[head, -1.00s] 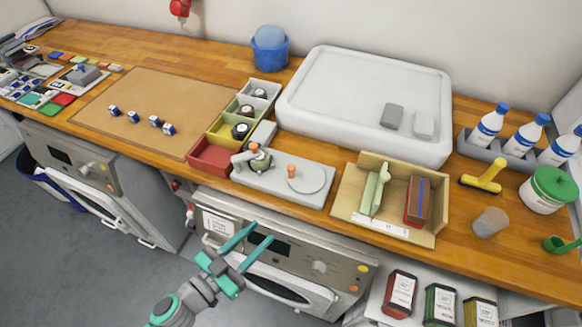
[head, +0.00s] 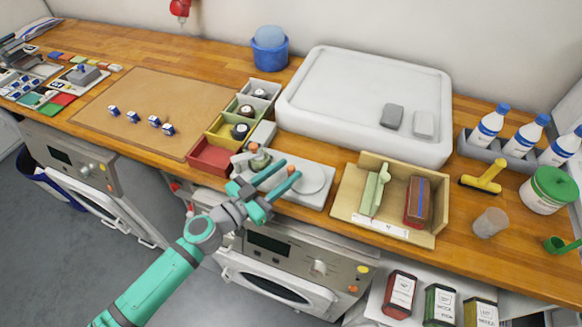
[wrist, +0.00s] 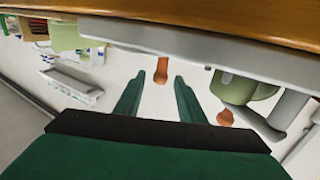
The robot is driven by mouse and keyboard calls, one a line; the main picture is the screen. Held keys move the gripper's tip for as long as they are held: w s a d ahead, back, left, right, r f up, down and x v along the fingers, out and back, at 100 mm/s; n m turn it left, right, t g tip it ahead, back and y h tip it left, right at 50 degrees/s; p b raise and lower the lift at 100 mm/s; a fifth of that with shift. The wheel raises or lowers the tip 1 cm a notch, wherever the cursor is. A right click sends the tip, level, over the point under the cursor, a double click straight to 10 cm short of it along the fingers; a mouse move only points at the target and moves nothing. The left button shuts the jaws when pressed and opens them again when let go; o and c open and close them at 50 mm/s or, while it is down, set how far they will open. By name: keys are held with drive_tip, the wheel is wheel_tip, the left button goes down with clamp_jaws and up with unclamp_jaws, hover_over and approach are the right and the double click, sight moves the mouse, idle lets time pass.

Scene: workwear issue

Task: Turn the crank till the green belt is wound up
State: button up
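A grey device (head: 318,197) stands at the counter's front edge. On its right is a pale round disc (head: 313,180) with an upright orange knob (head: 291,171). On its left is a part with the green belt roll (head: 259,161) and a second orange knob (head: 254,147). My gripper (head: 290,167) is open, its fingers reaching over the device toward the disc's knob. In the wrist view, that orange knob (wrist: 162,70) stands between and just beyond the fingertips (wrist: 159,78), apart from both. The green roll (wrist: 250,88) and other knob (wrist: 225,118) show at right.
A red bin (head: 210,157) adjoins the device on the left. A wooden box (head: 440,228) with a green item and a brown block stands to the right. A large white tray (head: 350,85) lies behind.

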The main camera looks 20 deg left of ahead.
sight(303, 190)
drive_tip(key=shift+x, duration=1.25)
clamp_jaws()
drive_tip(key=shift+s, duration=0.1)
drive_tip(key=shift+s+n+y, duration=0.1)
drive_tip(key=shift+n+y, duration=0.2)
drive_tip(key=shift+y, duration=0.1)
